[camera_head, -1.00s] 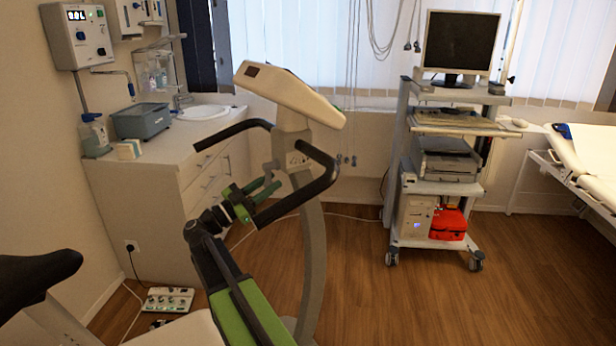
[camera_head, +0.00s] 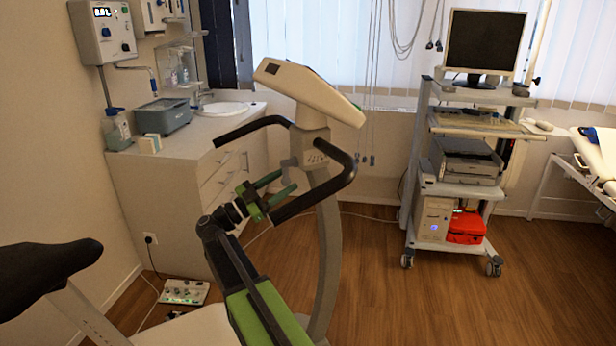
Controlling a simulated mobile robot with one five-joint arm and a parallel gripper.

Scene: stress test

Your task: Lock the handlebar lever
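The ergometer bike's black handlebar (camera_head: 330,183) curves around its light grey upright column (camera_head: 328,250), below the cream console (camera_head: 305,90).
The bike's black saddle (camera_head: 45,275) is at the lower left. A white cabinet (camera_head: 170,200) with a sink stands behind on the left. A wheeled cart (camera_head: 425,160) with a monitor stands at the right. Wood floor (camera_head: 400,310) is clear in front of the cart.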

